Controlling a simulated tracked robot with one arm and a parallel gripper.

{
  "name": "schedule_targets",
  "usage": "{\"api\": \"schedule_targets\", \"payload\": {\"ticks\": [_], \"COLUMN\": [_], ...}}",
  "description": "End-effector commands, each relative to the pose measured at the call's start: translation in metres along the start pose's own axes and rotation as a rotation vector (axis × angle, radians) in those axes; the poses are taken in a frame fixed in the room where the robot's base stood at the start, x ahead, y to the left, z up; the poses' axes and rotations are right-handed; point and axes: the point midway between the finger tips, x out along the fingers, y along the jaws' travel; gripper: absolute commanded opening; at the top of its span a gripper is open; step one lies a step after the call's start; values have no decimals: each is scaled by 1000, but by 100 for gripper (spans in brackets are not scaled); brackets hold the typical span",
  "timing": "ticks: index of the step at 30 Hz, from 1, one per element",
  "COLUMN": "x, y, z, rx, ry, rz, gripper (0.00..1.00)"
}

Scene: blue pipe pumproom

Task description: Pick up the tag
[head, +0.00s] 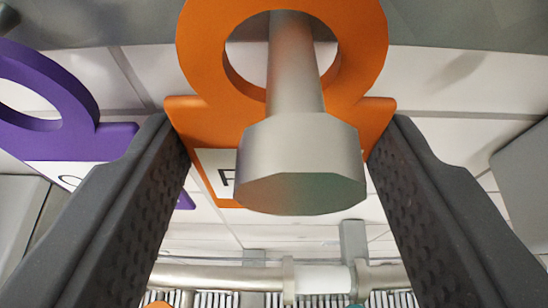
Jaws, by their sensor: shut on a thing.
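The orange tag (208,118) has a round ring on top and a white label below with part of a black letter showing. Its ring surrounds the shaft of a grey metal peg (296,75), whose wide faceted head (300,165) faces me and covers much of the label. My gripper (281,138) has one dark finger at each side edge of the tag, and it is shut on the tag. The fingertips meet the tag's shoulders just below the ring. A purple tag (100,140) with a similar ring is at the left, partly behind my left finger.
A grey surface (110,24) runs along the top. Pale wall or ceiling panels (450,95) lie behind the tags. A beige pipe (220,277) with joints crosses the bottom, above pale ribbed parts. A grey block (525,180) stands at the right edge.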

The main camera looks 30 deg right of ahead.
Motion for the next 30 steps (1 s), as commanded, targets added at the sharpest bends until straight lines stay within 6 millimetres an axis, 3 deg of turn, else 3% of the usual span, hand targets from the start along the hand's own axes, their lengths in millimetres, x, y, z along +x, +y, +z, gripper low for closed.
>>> {"api": "schedule_targets", "payload": {"ticks": [8,24,30], "x": [-29,-131,-154], "y": [0,0,0], "z": [13,54,64], "rx": [0,0,0], "ry": [3,6,3], "rz": [0,-1,-1], "gripper": [32,32,32]}}
